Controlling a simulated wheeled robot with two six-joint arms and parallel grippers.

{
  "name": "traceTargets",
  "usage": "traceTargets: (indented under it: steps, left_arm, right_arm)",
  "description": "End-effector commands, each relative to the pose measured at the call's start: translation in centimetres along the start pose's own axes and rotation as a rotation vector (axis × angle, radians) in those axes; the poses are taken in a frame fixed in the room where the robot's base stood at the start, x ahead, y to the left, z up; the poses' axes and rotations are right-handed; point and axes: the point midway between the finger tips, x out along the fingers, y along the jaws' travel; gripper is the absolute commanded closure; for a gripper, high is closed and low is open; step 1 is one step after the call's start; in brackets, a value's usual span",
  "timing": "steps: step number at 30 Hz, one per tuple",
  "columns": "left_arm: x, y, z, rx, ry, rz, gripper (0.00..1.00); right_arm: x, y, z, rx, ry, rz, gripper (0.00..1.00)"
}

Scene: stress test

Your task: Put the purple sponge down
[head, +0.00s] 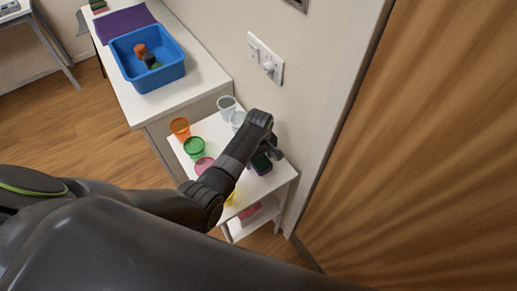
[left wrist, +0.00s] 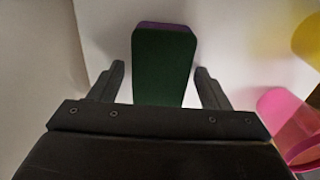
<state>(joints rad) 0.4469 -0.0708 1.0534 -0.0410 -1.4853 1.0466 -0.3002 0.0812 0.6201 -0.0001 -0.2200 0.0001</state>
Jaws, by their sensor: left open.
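The purple sponge (head: 262,163) is on or just above the top of the small white side table (head: 282,172), near its wall-side edge. In the left wrist view the sponge (left wrist: 162,68) has a dark green face with a purple edge at its far end. My left gripper (head: 268,150) is over it in the head view. In the left wrist view its two fingers stand apart, one on each side of the sponge, with a gap on both sides. The sponge's near end is hidden behind the gripper body. My right gripper is not in view.
Orange (head: 180,128), green (head: 194,148), pink (head: 204,165) and clear (head: 227,105) cups stand on the side table; a yellow cup (head: 230,199) is partly hidden by my arm. A blue bin (head: 150,78) sits on the adjoining white counter. A wall is close behind.

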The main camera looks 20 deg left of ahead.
Motion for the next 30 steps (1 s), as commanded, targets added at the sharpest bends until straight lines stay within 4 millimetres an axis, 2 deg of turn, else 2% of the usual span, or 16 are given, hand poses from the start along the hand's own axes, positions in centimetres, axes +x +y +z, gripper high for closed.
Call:
traceTargets:
  steps: [4, 8, 14, 24, 27, 30]
  left_arm:
    - [0.4, 0.0, 0.0, 0.000, 0.000, 0.002, 0.29]
    - [-2.0, 0.1, 0.0, 0.000, 0.001, 0.004, 0.29]
    - [-4.5, -0.5, 0.1, 0.001, 0.002, 0.003, 0.29]
    - [-12.3, -0.5, 0.1, 0.001, 0.004, 0.006, 0.29]
    - [-15.2, -0.6, 0.1, 0.001, 0.001, 0.001, 0.29]
    - [-16.1, -0.7, 0.1, 0.000, -0.001, -0.002, 0.29]
  right_arm:
    - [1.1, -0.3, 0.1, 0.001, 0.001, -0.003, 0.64]
    - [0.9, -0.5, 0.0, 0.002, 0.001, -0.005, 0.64]
    - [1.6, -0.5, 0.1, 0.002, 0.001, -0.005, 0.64]
    - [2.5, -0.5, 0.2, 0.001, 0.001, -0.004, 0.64]
    - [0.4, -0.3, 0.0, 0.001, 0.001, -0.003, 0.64]
    - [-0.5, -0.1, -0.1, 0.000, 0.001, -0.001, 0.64]
